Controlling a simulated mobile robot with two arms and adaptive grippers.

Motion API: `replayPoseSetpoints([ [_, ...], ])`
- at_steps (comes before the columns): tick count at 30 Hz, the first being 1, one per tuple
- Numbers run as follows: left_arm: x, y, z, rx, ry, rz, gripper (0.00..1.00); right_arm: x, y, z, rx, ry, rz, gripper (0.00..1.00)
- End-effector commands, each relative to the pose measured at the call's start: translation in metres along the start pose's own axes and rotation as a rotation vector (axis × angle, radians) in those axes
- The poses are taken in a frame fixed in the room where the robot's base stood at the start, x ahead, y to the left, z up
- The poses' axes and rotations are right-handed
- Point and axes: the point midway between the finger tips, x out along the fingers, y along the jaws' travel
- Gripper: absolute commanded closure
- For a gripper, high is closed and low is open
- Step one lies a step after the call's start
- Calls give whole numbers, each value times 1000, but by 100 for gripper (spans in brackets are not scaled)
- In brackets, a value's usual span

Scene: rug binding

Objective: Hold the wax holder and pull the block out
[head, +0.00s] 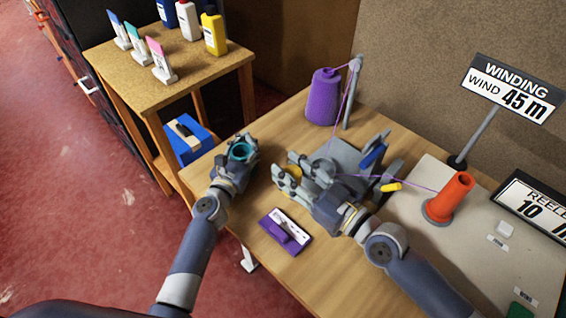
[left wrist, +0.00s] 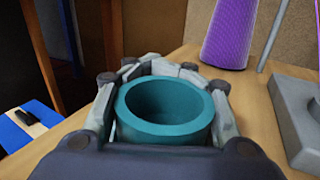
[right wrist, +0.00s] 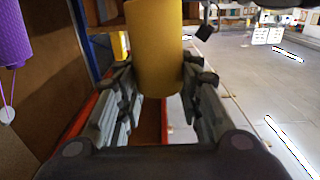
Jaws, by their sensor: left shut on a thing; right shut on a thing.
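The wax holder (head: 241,152) is a teal round cup near the table's left edge. My left gripper (head: 246,144) is shut on it, and in the left wrist view the holder (left wrist: 165,125) sits upright between the fingers with a hollow, empty-looking inside. The wax block (right wrist: 154,45) is a yellow cylinder between the fingers of my right gripper (right wrist: 160,85), which is shut on it. In the head view only a little of the block (head: 293,172) shows, to the right of the holder and apart from it. The fingers hide the rest.
A grey winding machine (head: 345,158) stands just behind my right gripper, with purple thread running from a purple cone (head: 323,97) to an orange cone (head: 452,195). A purple-and-white tool (head: 286,231) lies near the front edge. A blue box (head: 187,138) sits on the side stand's lower shelf.

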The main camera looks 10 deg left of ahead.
Motion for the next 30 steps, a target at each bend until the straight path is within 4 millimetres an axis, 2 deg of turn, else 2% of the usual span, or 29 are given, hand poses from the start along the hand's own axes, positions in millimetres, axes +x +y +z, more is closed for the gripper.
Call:
replayPoseSetpoints([
  [9,0,0,0,1,0,1,99,-2,0,0,0,1,0,100],
  [10,0,0,0,1,0,1,65,-2,0,0,0,1,0,100],
  [14,0,0,0,1,0,1,37,-1,0,0,0,1,0,100],
  [25,-2,0,0,0,0,0,37,-1,0,0,-1,1,0,100],
  [30,-19,0,-1,1,1,0,37,-1,0,0,-1,1,0,100],
])
